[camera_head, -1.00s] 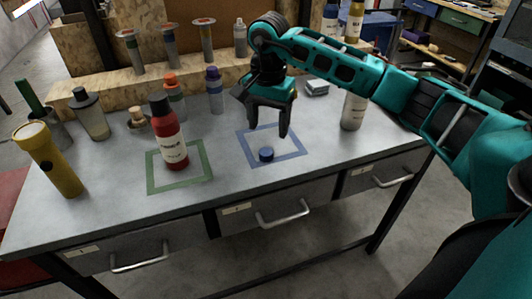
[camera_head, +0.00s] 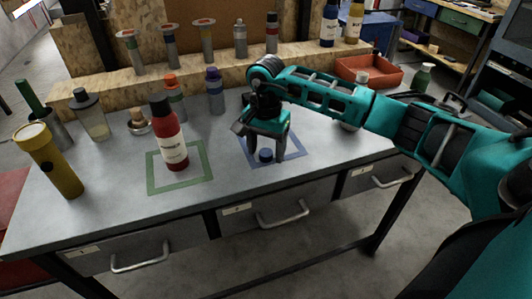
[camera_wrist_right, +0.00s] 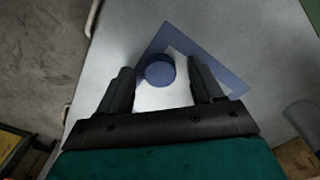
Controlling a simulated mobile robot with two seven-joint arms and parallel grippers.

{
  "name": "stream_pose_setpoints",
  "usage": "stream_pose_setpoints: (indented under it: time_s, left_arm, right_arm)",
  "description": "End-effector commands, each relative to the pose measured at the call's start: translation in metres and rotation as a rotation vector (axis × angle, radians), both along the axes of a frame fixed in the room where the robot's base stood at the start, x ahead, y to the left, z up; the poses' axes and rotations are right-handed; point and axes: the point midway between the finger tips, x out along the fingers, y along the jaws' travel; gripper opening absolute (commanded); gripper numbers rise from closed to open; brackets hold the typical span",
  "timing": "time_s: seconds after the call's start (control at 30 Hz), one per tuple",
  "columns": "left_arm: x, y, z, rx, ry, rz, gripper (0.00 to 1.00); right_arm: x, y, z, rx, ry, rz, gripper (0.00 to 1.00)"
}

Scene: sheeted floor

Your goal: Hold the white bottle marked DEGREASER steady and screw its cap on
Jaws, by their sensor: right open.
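A small dark blue cap (camera_head: 265,156) lies on the bench inside a blue taped square. My right gripper (camera_head: 262,146) is open above it, fingers pointing down. In the right wrist view the cap (camera_wrist_right: 159,70) lies between the two open fingers, with gaps on both sides. A red bottle (camera_head: 170,140) with a dark top stands in the green taped square. My left gripper is not in view.
A yellow flashlight (camera_head: 50,165) stands at the left front, near a clear container (camera_head: 90,118). Bottles with orange and purple tops stand at the middle back, before a wooden shelf (camera_head: 145,80). A red bin (camera_head: 370,72) sits at back right. The bench front is clear.

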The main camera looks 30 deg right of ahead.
Motion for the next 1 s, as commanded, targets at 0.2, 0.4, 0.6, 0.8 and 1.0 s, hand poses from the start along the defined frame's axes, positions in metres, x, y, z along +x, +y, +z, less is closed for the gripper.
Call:
stream_pose_setpoints:
  time_s: [0.2,0.4,0.6,0.8,1.0]
  left_arm:
    - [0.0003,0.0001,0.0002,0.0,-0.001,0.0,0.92]
    - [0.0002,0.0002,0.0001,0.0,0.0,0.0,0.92]
    - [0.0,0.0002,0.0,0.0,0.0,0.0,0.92]
    - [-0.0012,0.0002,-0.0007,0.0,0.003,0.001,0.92]
    - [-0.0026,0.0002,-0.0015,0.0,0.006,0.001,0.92]
  right_arm:
    - [0.0003,0.0001,-0.0003,0.001,-0.001,0.0,0.66]
    - [0.0003,0.0002,-0.0001,0.001,-0.001,0.0,0.57]
    - [0.0003,0.0002,-0.0001,0.001,-0.001,0.0,0.38]
    - [0.0002,0.0001,0.0,0.001,-0.001,0.0,0.19]
    - [0.0002,0.0,0.0,0.001,-0.001,0.0,0.07]
